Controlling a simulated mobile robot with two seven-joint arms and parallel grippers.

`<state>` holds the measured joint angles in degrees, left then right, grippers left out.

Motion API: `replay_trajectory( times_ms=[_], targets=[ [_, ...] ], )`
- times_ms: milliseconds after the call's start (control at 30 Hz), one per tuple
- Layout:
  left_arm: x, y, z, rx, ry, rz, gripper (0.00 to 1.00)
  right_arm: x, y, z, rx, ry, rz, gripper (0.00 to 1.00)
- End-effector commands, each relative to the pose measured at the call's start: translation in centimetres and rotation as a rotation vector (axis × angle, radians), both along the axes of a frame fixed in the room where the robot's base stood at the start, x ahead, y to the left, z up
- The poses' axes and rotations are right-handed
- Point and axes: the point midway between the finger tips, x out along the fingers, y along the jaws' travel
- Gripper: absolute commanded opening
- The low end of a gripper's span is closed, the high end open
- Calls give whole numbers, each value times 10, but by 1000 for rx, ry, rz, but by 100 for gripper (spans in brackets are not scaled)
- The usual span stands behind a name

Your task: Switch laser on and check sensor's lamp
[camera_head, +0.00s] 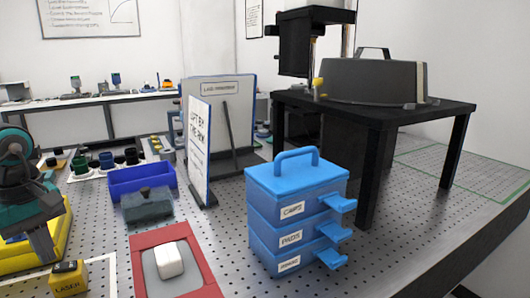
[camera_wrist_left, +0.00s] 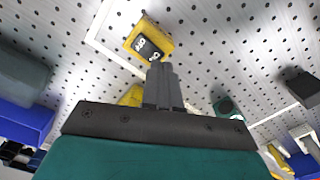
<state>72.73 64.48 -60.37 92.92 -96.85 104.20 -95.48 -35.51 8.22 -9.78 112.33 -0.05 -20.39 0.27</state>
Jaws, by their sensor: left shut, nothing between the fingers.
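A small yellow box labelled LASER (camera_head: 69,280) with a dark top sits at the lower left of the head view, inside a white outline on the perforated table. In the left wrist view, a yellow box with a black lettered switch face (camera_wrist_left: 148,40) lies just beyond my fingertips. My left gripper (camera_wrist_left: 160,72) is shut and empty, its fingers pointing at this box; I cannot tell whether they touch it. In the head view my left arm, teal and black, stands at the left edge above a larger yellow body (camera_head: 40,243). I cannot make out a sensor lamp. My right gripper is not in view.
A red-framed tray (camera_head: 140,242) with a white block, a blue bin (camera_head: 140,182) and a blue drawer box (camera_head: 262,210) stand to the right. Behind are an upright board (camera_head: 240,110) and a black stand (camera_head: 375,118).

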Motion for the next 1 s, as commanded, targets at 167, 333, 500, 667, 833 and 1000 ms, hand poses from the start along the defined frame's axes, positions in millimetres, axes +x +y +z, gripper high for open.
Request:
replay_trajectory(
  times_ms=[167,333,500,667,833,1000],
  targets=[
    [0,0,-2,0,0,0,0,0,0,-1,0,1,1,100],
    [0,0,-5,0,0,0,0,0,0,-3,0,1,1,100],
    [0,0,-7,0,0,0,0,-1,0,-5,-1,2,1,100],
    [0,0,-10,0,0,0,0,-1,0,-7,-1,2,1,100],
    [0,0,-12,1,1,0,0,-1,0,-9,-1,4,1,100],
    [0,0,-15,1,1,0,0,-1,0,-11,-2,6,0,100]
  ],
)
